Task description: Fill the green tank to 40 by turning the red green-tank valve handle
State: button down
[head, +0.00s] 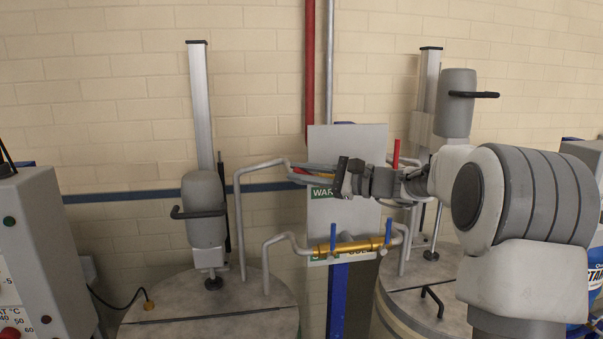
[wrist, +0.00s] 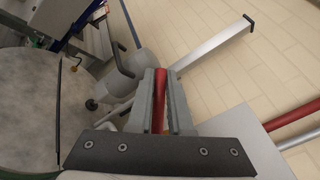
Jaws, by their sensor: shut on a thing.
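My gripper (head: 298,173) reaches in from the right to the upper pipe in front of the white sign board. In the wrist view its two grey fingers (wrist: 160,100) are shut on a red valve handle (wrist: 160,103), which lies lengthwise between them. In the head view the held handle shows only as a small patch of red at the fingertips. A second red handle (head: 396,154) stands upright to the right, behind my wrist. Two round tanks with grey lids stand left (head: 210,307) and right (head: 407,278).
A lower brass pipe (head: 350,246) carries two upright blue handles (head: 333,234). The white board (head: 345,218) stands close behind the pipes. Grey bent pipes (head: 239,205) run to the tanks. A control box (head: 38,255) stands at the far left.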

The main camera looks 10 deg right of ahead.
jog(key=shift+r, duration=0.1)
dwell(0.4)
jog(key=d+r+m+t+y+b, duration=0.1)
jog(key=m+t+y+b, duration=0.1)
jog(key=shift+d+r+b, duration=0.35)
jog(key=m+t, duration=0.1)
jog(key=d+r+m+t+y+b, duration=0.1)
jog(key=shift+d+r+m+t, duration=0.15)
jog(key=shift+d+m+t, duration=0.15)
jog(key=shift+m, duration=0.1)
jog(key=shift+d+r+m+t+h+b, duration=0.25)
jog(key=shift+d+m+t+h, duration=0.4)
jog(key=shift+m+t, duration=0.85)
jog(key=shift+d+r+m+t+h+b, duration=0.3)
jog(key=shift+d+m+t, duration=0.55)
jog(key=shift+m+t, duration=0.65)
jog(key=shift+d+r+m+t+h+b, duration=0.2)
jog(key=shift+d+m+t+h, duration=0.45)
jog(key=shift+m+t, duration=0.85)
jog(key=shift+d+m, duration=0.15)
jog(key=shift+m, duration=0.25)
jog(key=c, duration=0.8)
grip_release()
jog(key=shift+c, duration=0.2)
